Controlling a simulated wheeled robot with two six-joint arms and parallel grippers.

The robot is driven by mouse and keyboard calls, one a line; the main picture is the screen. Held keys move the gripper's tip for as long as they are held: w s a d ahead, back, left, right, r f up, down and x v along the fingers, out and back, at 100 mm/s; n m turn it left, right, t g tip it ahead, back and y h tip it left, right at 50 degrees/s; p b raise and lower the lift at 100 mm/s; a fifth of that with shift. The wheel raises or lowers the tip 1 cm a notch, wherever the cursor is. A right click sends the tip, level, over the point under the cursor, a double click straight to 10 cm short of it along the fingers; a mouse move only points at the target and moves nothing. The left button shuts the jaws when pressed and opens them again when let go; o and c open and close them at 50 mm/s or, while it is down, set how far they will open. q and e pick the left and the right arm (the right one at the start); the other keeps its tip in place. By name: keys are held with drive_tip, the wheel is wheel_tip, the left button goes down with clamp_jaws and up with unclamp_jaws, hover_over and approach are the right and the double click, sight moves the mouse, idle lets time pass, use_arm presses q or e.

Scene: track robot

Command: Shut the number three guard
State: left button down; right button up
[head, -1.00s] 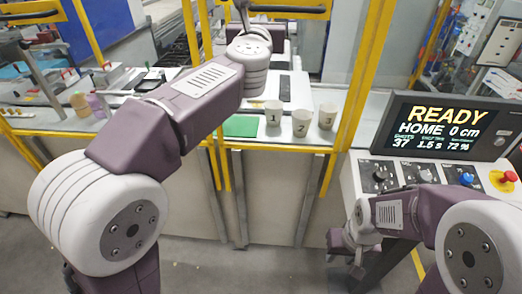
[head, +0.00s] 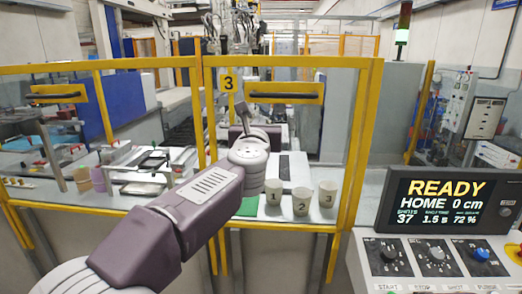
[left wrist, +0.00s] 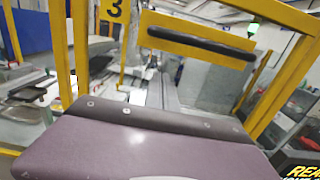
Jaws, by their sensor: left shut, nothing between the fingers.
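The number three guard (head: 210,110) is a clear panel in a yellow frame across the middle of the head view. It carries a yellow "3" sign (head: 228,84) and a yellow plate with a dark bar handle (head: 285,94). The plate and handle also show in the left wrist view (left wrist: 200,42). I cannot tell whether the guard is fully closed. My left gripper (head: 240,106) is shut and empty, just left of and below the handle plate, with no clear contact. Its fingertips are small and hard to make out. My right gripper is out of view.
Three numbered cups (head: 301,202) stand right of my left arm, near a green mat (head: 247,206). A second yellow-framed guard (head: 58,93) stands left. A control console with a READY screen (head: 445,200) is at the right.

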use_arm(q)
drive_tip(key=s+b, duration=0.2)
drive_tip(key=s, duration=0.8)
drive_tip(key=w+a+f+g+y, duration=0.2)
drive_tip(key=w+a+f+y, duration=0.2)
drive_tip(key=a+f, duration=0.55)
wheel_tip(320, 180, down, 15)
drive_tip(key=a+m+g+h, duration=0.2)
drive_tip(key=m+g+h, duration=0.1)
drive_tip(key=m, duration=0.9)
drive_tip(key=s+f+m+g+h+p, duration=0.1)
drive_tip(key=s+f+m+g, duration=0.55)
drive_tip(key=f, duration=0.65)
drive_tip(key=s+f+m+g, duration=0.2)
drive_tip(key=s+f+m, duration=0.3)
drive_tip(key=s+m, duration=0.3)
drive_tip(key=s+f+m+g, duration=0.3)
drive_tip(key=s+f+m, duration=0.3)
drive_tip(key=s+m, duration=0.3)
drive_tip(key=shift+s+g, duration=0.35)
drive_tip(key=shift+s, duration=0.75)
